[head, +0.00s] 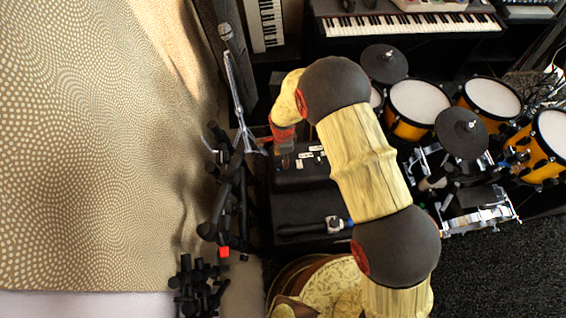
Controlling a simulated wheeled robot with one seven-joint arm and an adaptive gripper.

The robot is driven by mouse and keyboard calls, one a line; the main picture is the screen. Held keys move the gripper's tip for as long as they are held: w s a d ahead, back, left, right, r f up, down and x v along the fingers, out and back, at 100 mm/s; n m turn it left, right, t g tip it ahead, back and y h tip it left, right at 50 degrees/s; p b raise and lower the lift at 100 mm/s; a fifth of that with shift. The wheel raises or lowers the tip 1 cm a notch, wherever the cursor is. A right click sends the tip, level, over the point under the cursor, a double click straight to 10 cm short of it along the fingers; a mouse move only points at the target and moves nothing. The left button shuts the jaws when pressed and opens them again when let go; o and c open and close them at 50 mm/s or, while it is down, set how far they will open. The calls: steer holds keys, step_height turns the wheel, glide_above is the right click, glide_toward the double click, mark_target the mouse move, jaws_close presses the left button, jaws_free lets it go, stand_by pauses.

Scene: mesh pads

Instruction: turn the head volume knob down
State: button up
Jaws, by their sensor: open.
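The head is most likely the black box (302,178) with small white labels on its upper face, left of the middle of the head view. It sits on or against a larger black cabinet (292,208). The volume knob is too small to pick out, and my arm covers the right part of the box. My gripper (285,160) points down at the left end of the box. It is open, and nothing shows between its fingers. I cannot tell whether it touches the box.
A microphone stand (236,95) and a cluster of black stands (228,195) are close on the left. A drum kit (418,108) fills the right, with a keyboard (410,24) behind. A black and silver thing (325,226) lies on the cabinet. Dark carpet (490,265) is clear at lower right.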

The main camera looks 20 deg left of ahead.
steer(key=shift+f+b, duration=0.55)
steer(key=shift+f, duration=1.85)
steer(key=c, duration=0.3)
jaws_close()
